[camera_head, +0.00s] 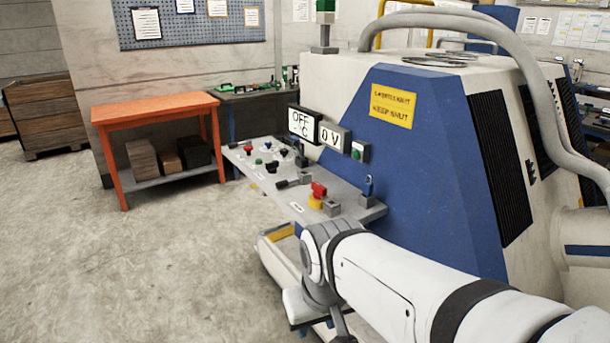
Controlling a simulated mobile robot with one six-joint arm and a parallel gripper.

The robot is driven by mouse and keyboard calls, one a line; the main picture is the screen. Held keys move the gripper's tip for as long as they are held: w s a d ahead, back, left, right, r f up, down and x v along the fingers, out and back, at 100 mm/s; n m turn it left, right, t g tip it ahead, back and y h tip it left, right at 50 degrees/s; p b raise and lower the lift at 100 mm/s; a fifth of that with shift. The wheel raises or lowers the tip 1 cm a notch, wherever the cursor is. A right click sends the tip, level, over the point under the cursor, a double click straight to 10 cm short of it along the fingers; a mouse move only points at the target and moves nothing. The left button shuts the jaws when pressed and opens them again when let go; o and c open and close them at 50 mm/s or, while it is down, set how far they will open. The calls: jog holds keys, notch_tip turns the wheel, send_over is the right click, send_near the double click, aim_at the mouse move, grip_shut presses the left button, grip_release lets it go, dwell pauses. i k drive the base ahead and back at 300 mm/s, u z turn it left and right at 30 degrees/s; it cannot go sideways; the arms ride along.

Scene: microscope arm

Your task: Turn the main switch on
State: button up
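My gripper (338,323) is only partly in view at the bottom, below the wrist. Its fingertips cannot be made out. A display (303,125) reads OFF and °C; another (334,138) reads 0 V.
A blue lever or padlock-like part (368,187) stands right of the red handle. Several knobs and buttons fill the panel's left part. The blue and white machine housing (430,170) rises behind. An orange table (155,108) is at left, with open floor (130,270) before it.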

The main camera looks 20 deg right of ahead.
aim_at(319, 193)
jog(key=z, duration=0.1)
jog(key=i, duration=1)
